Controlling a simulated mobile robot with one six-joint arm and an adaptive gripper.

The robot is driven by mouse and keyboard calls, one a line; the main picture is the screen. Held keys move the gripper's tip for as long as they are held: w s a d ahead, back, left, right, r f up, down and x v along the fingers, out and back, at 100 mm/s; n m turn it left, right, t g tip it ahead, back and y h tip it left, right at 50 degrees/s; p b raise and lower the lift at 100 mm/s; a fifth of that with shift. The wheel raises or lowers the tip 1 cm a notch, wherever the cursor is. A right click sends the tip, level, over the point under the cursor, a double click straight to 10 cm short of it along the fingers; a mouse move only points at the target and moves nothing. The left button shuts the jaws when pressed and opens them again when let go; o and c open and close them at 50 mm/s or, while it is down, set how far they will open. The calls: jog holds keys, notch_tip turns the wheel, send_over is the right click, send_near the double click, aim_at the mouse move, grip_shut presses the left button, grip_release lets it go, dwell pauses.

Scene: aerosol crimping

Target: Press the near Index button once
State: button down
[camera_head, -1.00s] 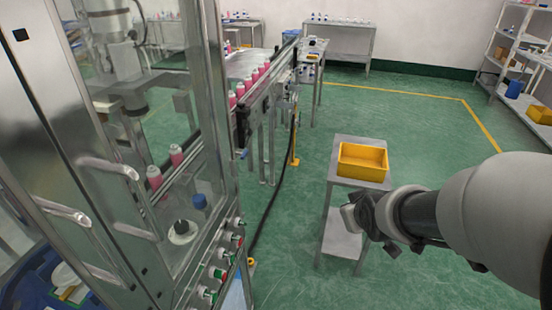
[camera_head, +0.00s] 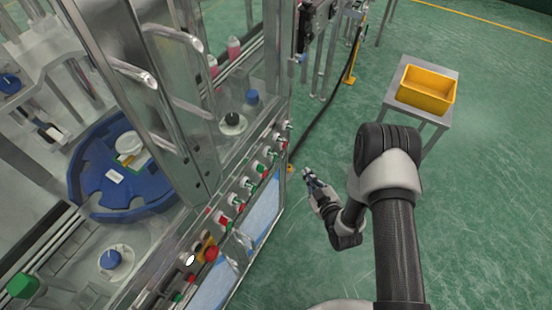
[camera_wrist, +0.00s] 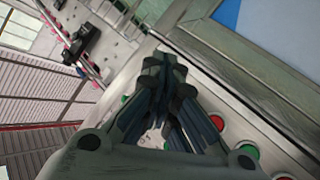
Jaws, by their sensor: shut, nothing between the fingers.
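A row of red, green and white buttons runs along the metal control panel (camera_head: 205,236) on the front of the machine. A green button (camera_head: 260,167) and a red button (camera_head: 224,222) show on it; labels are too small to read, so I cannot tell which is the near Index button. My gripper (camera_head: 308,175) is shut and empty, to the right of the panel and apart from it. In the wrist view my closed fingers (camera_wrist: 166,65) cover part of the panel, with a red button (camera_wrist: 217,122) and a green button (camera_wrist: 243,151) to their right.
A red mushroom button (camera_head: 211,253) on a yellow base sits at the panel's near end. Glass doors with metal handles (camera_head: 135,73) stand above the panel. A yellow bin (camera_head: 427,90) rests on a small table at right. Green floor lies open between.

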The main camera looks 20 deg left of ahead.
aim_at(275, 159)
dwell(0.3)
jog(key=a+b, duration=0.1)
jog(key=a, duration=0.8)
jog(key=shift+w, duration=0.3)
jog(key=shift+a, duration=0.1)
dwell(1.1)
jog(key=shift+a+b, duration=0.25)
jog(key=shift+b, duration=0.15)
